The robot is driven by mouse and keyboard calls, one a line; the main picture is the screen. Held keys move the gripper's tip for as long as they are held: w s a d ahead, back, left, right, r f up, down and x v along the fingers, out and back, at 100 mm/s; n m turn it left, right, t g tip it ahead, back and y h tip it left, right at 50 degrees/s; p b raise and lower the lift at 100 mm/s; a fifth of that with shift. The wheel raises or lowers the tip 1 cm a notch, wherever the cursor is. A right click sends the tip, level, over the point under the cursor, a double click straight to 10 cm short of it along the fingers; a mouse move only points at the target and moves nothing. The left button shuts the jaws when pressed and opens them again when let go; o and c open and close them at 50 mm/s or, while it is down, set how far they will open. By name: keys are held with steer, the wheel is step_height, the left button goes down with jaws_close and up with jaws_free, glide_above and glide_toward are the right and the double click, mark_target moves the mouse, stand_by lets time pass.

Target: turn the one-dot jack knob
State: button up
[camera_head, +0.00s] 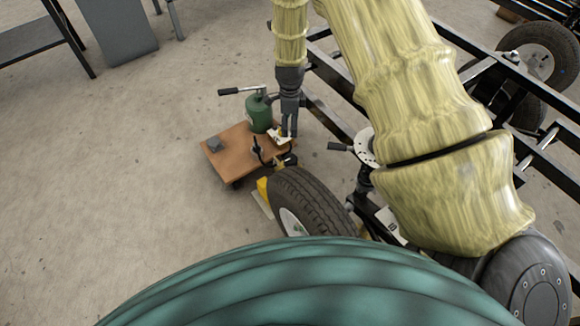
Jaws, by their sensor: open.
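A green bottle-shaped jack (259,114) with a long black-gripped handle (240,91) stands on a brown wooden board (222,158). I cannot make out a knob with one dot; it is too small or hidden. My gripper (289,133) points down just right of the green jack, above the board's right side. Its fingers are open, and I see nothing held between them. A small pale piece (277,137) lies close beside the fingers; I cannot tell whether they touch it.
A black clamp-like piece (262,156) and a small grey block (214,145) are on the board. A tyre (318,199) with a yellow chock (263,190) stands in front. A black frame (335,117) and a pale disc (364,147) lie to the right.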

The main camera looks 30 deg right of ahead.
steer(key=b, duration=1)
glide_above(290, 158)
step_height(290, 158, down, 11)
steer(key=shift+f, duration=0.1)
step_height(290, 158, down, 11)
steer(key=b, duration=0.5)
steer(key=shift+r, duration=0.2)
steer(key=c, duration=1)
